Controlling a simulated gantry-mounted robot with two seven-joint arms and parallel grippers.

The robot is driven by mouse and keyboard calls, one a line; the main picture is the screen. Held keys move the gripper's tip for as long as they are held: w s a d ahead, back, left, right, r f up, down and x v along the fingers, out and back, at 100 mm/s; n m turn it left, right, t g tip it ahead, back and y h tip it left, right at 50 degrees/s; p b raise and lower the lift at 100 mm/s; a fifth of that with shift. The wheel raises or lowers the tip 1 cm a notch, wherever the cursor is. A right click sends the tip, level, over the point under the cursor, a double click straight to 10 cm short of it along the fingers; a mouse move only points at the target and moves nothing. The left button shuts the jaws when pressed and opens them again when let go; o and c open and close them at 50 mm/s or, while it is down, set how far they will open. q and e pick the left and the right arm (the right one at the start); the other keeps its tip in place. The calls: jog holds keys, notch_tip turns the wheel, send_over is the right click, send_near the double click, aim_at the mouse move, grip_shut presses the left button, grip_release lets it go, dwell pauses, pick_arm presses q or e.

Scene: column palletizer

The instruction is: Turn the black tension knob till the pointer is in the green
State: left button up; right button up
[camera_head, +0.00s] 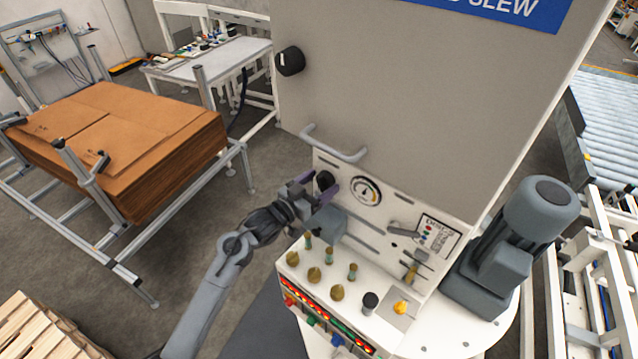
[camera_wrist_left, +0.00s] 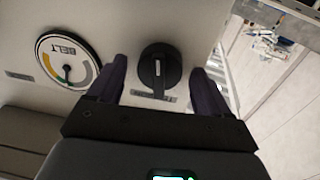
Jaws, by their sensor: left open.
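The black tension knob (camera_wrist_left: 159,70) is round with a raised grip bar and a pale line, on the pale panel. In the head view the knob (camera_head: 324,180) is partly hidden by my left gripper (camera_head: 315,188). In the left wrist view my left gripper (camera_wrist_left: 160,84) is open, with one dark finger on each side of the knob and visible gaps between. The round gauge marked BELT (camera_wrist_left: 68,60) is beside the knob; the gauge also shows in the head view (camera_head: 366,190). My right gripper is not in view.
A curved handle (camera_head: 334,146) projects above the knob, and another black knob (camera_head: 290,61) is on the cabinet's upper left edge. Below, a console (camera_head: 318,268) carries several brass-coloured and black controls. A grey motor (camera_head: 518,240) stands at right.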

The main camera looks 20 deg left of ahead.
pick_arm(q)
jog(key=shift+c, duration=0.4)
jog(key=c, duration=0.9)
jog(key=m, duration=0.3)
jog(key=shift+c, duration=0.3)
jog(key=o, duration=1)
jog(key=shift+o, duration=0.2)
jog(key=shift+s, duration=0.1)
jog(key=b+v, duration=0.1)
jog(key=v, duration=0.9)
jog(key=shift+s+b, duration=0.25)
jog(key=shift+b, duration=0.15)
